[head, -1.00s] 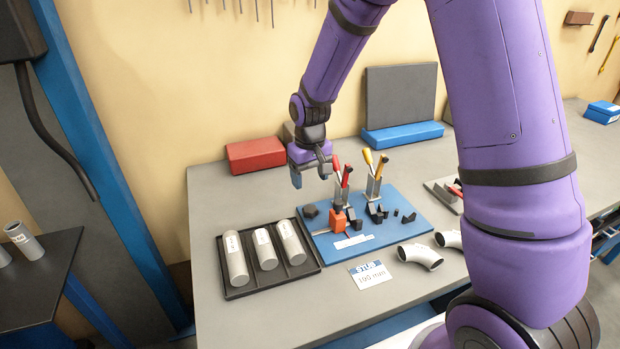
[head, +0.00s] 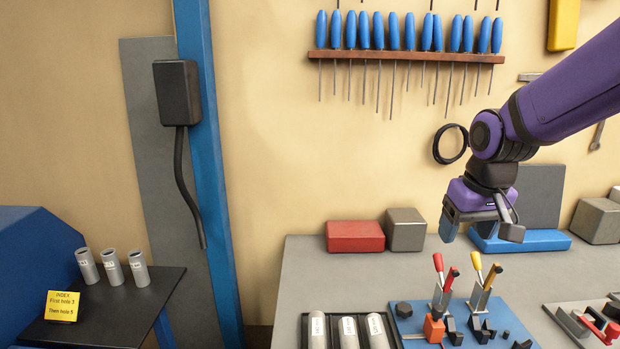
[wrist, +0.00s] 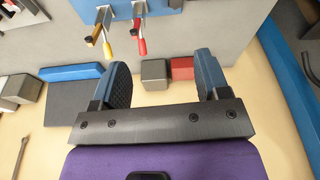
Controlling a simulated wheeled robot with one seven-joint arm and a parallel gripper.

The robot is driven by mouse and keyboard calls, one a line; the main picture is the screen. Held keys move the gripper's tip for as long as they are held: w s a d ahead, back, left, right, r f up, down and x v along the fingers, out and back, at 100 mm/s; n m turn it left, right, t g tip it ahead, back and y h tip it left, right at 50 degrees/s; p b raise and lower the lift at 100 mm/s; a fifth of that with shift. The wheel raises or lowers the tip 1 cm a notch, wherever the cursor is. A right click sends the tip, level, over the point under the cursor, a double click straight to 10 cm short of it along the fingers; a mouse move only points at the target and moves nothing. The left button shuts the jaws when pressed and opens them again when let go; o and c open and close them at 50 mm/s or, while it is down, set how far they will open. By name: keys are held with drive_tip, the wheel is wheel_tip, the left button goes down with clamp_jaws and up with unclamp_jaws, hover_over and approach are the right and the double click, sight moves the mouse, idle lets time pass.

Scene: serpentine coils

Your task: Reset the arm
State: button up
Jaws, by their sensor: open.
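My gripper (head: 482,222) hangs at the end of the purple arm in the head view, above the back of the grey workbench (head: 300,285). Its two blue-padded fingers are apart with nothing between them. They also show spread and empty in the wrist view (wrist: 160,80). Below and in front of the gripper is a blue fixture plate (head: 510,325) with red- and yellow-handled clamps. The gripper is clear of the clamps and touches nothing that I can see.
A red block (head: 355,236) and a grey block (head: 405,229) stand at the bench's back. A black tray (head: 333,319) holds three tubes. Three more tubes stand on a dark side table (head: 150,300) by a yellow index card (head: 61,306). A screwdriver rack (head: 400,56) hangs on the wall.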

drive_tip(key=s+d+r+t, duration=0.1)
drive_tip(key=s+r, duration=0.1)
drive_tip(key=s, duration=0.4)
drive_tip(key=s+d+r+t, duration=0.1)
drive_tip(key=s+r, duration=0.2)
drive_tip(key=s, duration=0.3)
drive_tip(key=s+r+m, duration=0.1)
drive_tip(key=s+r, duration=0.1)
drive_tip(key=s, duration=0.4)
drive_tip(key=shift+s+d+r+t, duration=0.15)
drive_tip(key=shift+d+r+t, duration=0.2)
drive_tip(key=shift+d+t, duration=0.05)
idle(4.2)
